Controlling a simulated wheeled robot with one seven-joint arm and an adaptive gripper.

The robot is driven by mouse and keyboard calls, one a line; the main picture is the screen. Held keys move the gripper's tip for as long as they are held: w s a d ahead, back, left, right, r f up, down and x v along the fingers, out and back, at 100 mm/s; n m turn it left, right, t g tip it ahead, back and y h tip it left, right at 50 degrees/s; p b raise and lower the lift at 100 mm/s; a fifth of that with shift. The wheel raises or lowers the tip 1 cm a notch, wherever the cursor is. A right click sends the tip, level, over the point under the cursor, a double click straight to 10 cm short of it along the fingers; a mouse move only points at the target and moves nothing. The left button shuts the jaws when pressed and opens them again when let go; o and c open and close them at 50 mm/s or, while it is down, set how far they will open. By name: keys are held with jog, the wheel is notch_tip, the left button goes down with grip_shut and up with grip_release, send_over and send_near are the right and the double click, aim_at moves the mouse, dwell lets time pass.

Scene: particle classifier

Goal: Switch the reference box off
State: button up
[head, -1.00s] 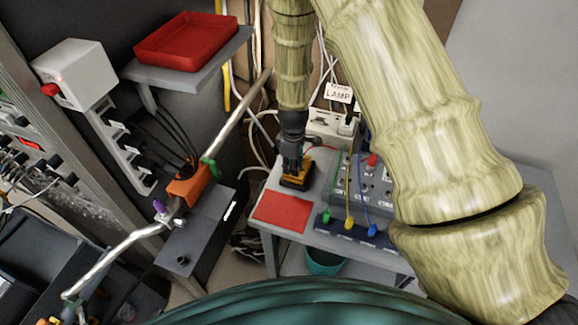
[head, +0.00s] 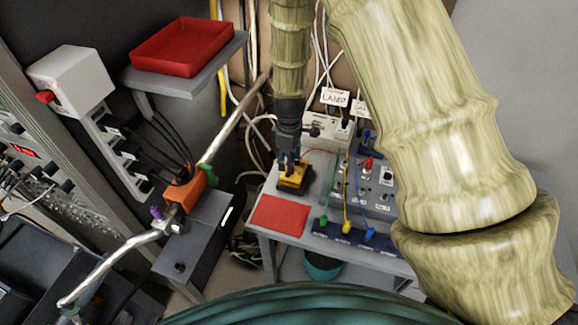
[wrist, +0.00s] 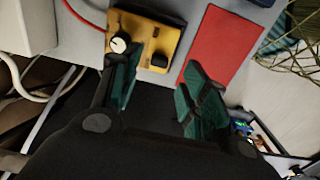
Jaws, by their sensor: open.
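A small yellow box with dark sides (head: 294,179), which looks like the reference box, stands on the grey table behind the red mat. In the wrist view the yellow box (wrist: 146,40) shows a white round knob (wrist: 119,43) and a black switch or knob (wrist: 159,61) on its top face. My gripper (head: 289,163) is over the box in the head view and hides part of it. In the wrist view my gripper (wrist: 158,90) is open, its two green-padded fingers apart with nothing between them. Whether a finger touches the box I cannot tell.
A red mat (head: 281,215) lies in front of the box. To the right are a grey panel (head: 376,192) with knobs and a blue strip (head: 335,232) with coloured plugs. A metal pipe (head: 236,118) is to the left.

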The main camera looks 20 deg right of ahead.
notch_tip(320, 180, up, 7)
dwell(0.3)
jog(key=shift+f, duration=0.1)
dwell(0.4)
